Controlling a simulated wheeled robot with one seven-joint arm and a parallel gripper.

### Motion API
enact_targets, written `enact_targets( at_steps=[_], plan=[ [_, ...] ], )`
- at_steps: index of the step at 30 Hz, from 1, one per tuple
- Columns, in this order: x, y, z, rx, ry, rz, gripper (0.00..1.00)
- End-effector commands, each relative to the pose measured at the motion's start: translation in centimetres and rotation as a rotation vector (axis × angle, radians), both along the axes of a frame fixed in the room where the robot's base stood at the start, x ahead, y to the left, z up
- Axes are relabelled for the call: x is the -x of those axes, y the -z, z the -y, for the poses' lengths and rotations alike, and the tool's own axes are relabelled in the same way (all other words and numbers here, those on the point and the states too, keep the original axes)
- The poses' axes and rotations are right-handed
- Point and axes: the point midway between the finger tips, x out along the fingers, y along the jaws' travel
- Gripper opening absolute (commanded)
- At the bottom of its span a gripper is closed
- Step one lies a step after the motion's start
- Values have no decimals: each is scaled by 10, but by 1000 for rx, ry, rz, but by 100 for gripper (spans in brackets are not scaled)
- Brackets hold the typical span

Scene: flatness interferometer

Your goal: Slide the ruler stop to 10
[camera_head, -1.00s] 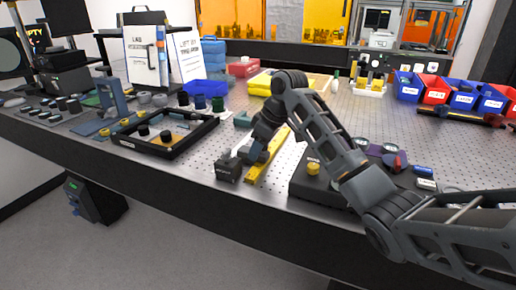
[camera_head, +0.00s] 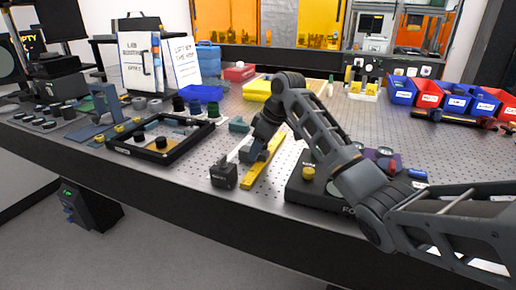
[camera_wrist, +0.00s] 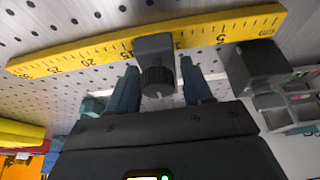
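The yellow ruler (camera_head: 262,170) lies on the perforated table near its front edge. In the wrist view the ruler (camera_wrist: 240,30) crosses the top, its numbers rising from 5 at right to 30 at left. The stop, a dark grey block with a round knob (camera_wrist: 157,82), sits across the ruler at about 10 to 15; the exact reading is hidden under it. My gripper (camera_wrist: 160,88) is open, with one finger on each side of the knob and visible gaps. In the head view my gripper (camera_head: 252,150) is low over the ruler and largely hides the stop.
A small dark block (camera_head: 224,175) stands close beside the ruler's near end, also in the wrist view (camera_wrist: 256,66). A black tray (camera_head: 160,150) lies to the left and a dark flat instrument (camera_head: 315,190) to the right. Coloured bins (camera_head: 455,100) stand at the back right.

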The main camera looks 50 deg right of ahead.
Motion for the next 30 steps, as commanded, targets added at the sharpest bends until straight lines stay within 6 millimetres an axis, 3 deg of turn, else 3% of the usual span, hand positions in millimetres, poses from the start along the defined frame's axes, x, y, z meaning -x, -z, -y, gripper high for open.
enact_targets(
  at_steps=[4,13,24,30],
  plan=[
    [0,0,0,0,0,0,64],
    [2,-4,1,0,0,0,64],
    [21,-54,8,0,0,2,64],
    [27,-70,10,0,0,0,64]
  ],
)
